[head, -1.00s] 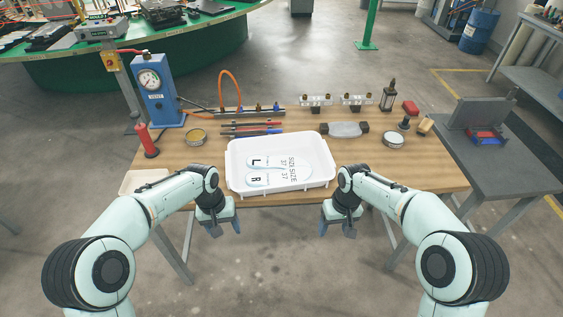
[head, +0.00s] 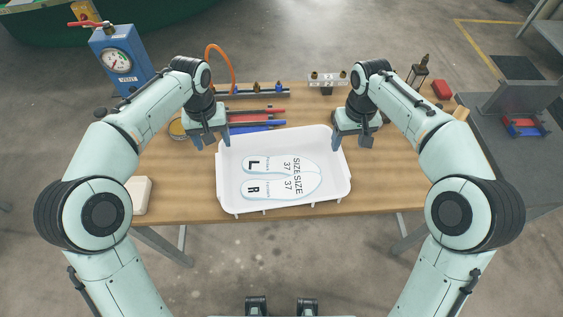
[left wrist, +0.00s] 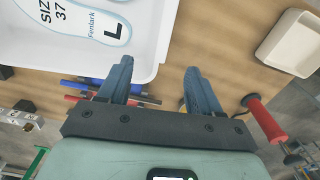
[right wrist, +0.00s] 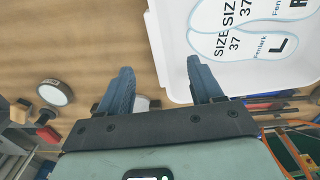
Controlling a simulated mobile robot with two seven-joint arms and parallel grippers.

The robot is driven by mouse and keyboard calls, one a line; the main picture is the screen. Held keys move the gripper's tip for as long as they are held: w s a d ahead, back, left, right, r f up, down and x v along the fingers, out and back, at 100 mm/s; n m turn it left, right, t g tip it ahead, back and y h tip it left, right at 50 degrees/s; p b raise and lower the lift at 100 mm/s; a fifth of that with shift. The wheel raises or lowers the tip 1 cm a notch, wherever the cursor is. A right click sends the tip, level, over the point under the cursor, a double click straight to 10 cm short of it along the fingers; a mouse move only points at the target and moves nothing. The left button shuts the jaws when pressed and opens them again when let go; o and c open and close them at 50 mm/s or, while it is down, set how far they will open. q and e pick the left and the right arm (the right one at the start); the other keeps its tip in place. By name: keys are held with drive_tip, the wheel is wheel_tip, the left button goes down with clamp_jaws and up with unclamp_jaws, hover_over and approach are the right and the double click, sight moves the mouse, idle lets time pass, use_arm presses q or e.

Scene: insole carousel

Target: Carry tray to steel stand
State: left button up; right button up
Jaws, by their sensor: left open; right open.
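The white tray (head: 335,152) lies on the wooden workbench near its front edge. It holds a pair of pale insoles (head: 280,177) marked L, R and size 37. My left gripper (head: 209,143) is open at the tray's far left corner. In the left wrist view, the tray's edge shows between its fingers (left wrist: 158,78). My right gripper (head: 350,142) is open at the far right corner. In the right wrist view, the tray's edge also runs between its fingers (right wrist: 160,78). Contact cannot be told. A grey metal stand (head: 490,150) stands right of the bench.
A blue gauge press (head: 118,62) stands back left. Red and blue tools (head: 258,118) lie behind the tray. A small white bin (head: 139,195) sits at the bench's left front. A red and blue object (head: 524,127) occupies part of the grey stand.

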sight(221, 163)
use_arm(q)
wheel_tip(221, 163, down, 14)
drive_tip(key=shift+r, duration=0.25)
use_arm(e)
wheel_tip(221, 163, down, 13)
drive_tip(key=shift+f, duration=0.2)
use_arm(q)
clamp_jaws()
use_arm(e)
clamp_jaws()
use_arm(q)
drive_tip(key=shift+r, duration=0.1)
